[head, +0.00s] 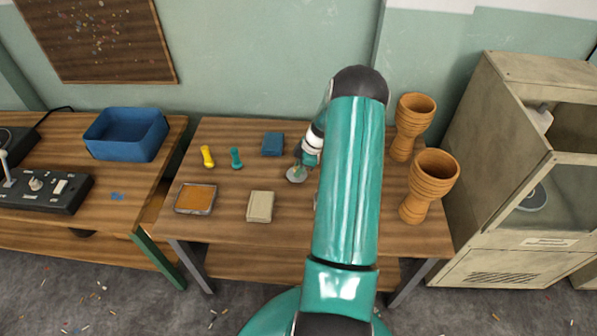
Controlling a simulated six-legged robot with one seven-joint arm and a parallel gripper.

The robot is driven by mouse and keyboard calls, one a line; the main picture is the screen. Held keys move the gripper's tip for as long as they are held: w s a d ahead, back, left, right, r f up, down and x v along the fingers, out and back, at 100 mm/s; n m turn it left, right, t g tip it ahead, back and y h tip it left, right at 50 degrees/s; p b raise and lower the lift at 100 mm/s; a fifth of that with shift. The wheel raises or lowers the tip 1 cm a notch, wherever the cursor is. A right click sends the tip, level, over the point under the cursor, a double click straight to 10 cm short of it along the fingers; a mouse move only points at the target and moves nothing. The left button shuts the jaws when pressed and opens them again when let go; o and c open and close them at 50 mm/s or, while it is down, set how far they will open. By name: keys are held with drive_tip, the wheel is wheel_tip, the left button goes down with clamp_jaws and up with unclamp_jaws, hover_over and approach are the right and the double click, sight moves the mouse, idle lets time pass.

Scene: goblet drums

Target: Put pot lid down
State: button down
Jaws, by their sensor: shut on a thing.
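The pot lid (296,175) is a small grey-green disc at the middle of the wooden table (225,228). My gripper (299,165) is above it and shut on it, seemingly at its knob. The lid is at or just above the tabletop; I cannot tell whether it touches. My own arm hides the table to the right of the lid and part of the gripper.
Left of the lid are a blue box (272,144), a beige box (261,206), an orange-topped tray (196,199), a teal piece (236,158) and a yellow piece (207,156). Two wooden goblet drums, front (428,186) and back (411,126), stand at right beside a cabinet (510,170).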

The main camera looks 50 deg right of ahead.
drive_tip(key=shift+f, duration=0.95)
drive_tip(key=c, duration=1.2)
unclamp_jaws()
drive_tip(key=shift+f, duration=0.15)
drive_tip(key=shift+c, duration=0.2)
drive_tip(key=v, duration=1.2)
drive_tip(key=shift+s+a, duration=0.1)
drive_tip(key=shift+a, duration=0.05)
